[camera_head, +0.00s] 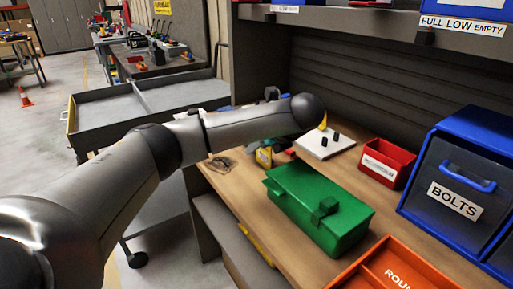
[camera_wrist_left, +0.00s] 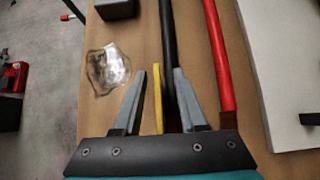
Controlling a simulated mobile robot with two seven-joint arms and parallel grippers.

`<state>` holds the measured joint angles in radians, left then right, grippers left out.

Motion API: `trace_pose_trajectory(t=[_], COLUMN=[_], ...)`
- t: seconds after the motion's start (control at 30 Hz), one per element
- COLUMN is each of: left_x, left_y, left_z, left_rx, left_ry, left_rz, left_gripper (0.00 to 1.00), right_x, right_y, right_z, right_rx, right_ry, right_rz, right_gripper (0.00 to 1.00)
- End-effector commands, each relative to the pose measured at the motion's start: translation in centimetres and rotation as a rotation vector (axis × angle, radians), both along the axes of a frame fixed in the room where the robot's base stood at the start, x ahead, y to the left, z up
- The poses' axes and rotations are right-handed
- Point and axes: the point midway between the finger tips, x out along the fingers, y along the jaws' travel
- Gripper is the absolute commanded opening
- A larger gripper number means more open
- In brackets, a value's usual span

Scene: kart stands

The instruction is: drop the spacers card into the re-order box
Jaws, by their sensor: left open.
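In the wrist view my left gripper (camera_wrist_left: 160,72) is open above the wooden bench. A thin yellow piece (camera_wrist_left: 158,98) stands edge-on between its fingers, apart from both as far as I can tell; it may be the spacers card. In the head view a small yellow item (camera_head: 264,157) sits on the bench below my left forearm, seemingly the same piece; its print is unreadable. The left fingers are not clear there. A red bin (camera_head: 388,162) with a white label, possibly the re-order box, stands at the bench's back right; the label is too small to read. My right gripper is out of view.
A clear crumpled item (camera_wrist_left: 108,68) lies left. A white board (camera_head: 325,145), a green toolbox (camera_head: 300,195), a blue BOLTS bin (camera_head: 450,185) and an orange tray (camera_head: 375,268) occupy the bench.

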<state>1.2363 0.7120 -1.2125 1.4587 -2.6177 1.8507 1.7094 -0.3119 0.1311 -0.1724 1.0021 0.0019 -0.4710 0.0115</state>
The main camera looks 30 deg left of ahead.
Motion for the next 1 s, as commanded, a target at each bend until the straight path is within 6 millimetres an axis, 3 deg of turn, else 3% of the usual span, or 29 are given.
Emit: trace_pose_trajectory(t=[0.23,0.6,1.0], left_x=[-0.02,-0.02,-0.02], left_y=[-0.08,-0.03,-0.02], left_z=[-0.05,-0.04,-0.02], left_rx=[0.0,0.0,0.0], left_ry=[0.001,0.0,0.0], left_rz=[-0.001,0.0,0.0], left_gripper=[0.41,0.0,0.0], right_x=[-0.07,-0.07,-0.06], right_y=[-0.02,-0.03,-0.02], right_z=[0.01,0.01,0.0], right_rx=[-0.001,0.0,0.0], right_ry=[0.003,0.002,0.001], right_rz=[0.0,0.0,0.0], right_gripper=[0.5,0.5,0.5])
